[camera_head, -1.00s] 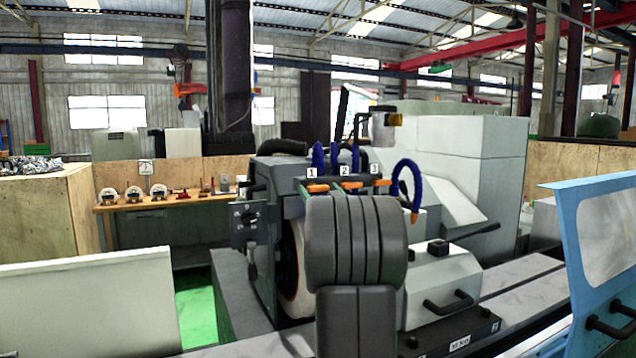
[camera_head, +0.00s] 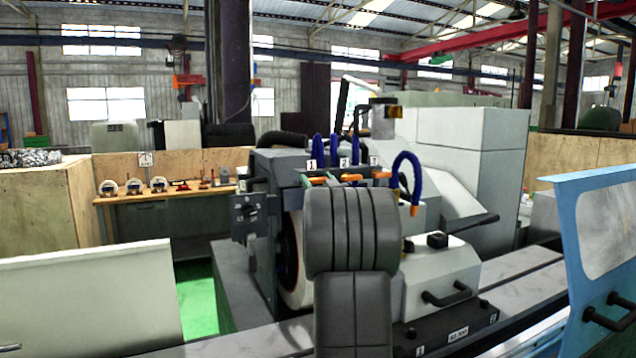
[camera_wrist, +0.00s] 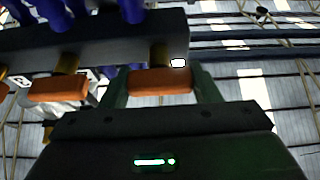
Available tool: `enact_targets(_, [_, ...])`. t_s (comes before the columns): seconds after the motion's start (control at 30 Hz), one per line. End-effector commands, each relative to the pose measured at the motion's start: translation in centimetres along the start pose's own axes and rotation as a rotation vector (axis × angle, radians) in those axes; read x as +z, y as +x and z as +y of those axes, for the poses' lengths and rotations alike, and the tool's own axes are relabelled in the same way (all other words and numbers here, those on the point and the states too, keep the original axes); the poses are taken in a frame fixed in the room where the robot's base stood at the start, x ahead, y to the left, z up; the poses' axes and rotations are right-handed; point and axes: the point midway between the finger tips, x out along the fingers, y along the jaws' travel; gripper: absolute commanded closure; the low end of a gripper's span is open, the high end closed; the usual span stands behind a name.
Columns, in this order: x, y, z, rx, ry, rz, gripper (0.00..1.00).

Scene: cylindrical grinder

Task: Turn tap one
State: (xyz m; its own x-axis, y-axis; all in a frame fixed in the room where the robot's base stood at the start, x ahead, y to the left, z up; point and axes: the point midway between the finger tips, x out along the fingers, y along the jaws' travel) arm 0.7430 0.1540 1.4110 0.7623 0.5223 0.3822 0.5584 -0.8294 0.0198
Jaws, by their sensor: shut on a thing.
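Tap one is an orange handle (camera_head: 318,180) below the white label 1 (camera_head: 311,163) on the grinder's dark tap bar. My gripper (camera_wrist: 160,84) is shut on this handle in the wrist view, with one green finger on each side. The handle (camera_wrist: 160,80) lies across between the fingers, under the end of the bar. A second orange handle (camera_wrist: 60,88) is to its left there, outside the fingers. In the head view, the tap two handle (camera_head: 351,177) and the tap three handle (camera_head: 381,175) stand to the right. My grey arm hides part of the machine below.
Blue hoses (camera_head: 336,147) rise behind the taps, and one curved hose (camera_head: 412,175) hangs at the right. The grinding wheel (camera_head: 294,262) is left of my arm. A blue-framed door (camera_head: 562,240) stands at the right and a pale panel (camera_head: 90,300) at the left.

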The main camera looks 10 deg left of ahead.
Motion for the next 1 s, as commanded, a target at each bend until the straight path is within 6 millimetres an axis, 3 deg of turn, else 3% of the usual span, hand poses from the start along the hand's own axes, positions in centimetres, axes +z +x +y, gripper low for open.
enact_targets(0.37, [0.30,-0.18,0.11,-0.081,-0.200,0.001,0.66])
enact_targets(1.0, [-0.04,-0.01,0.02,-0.314,-0.760,0.000,0.66])
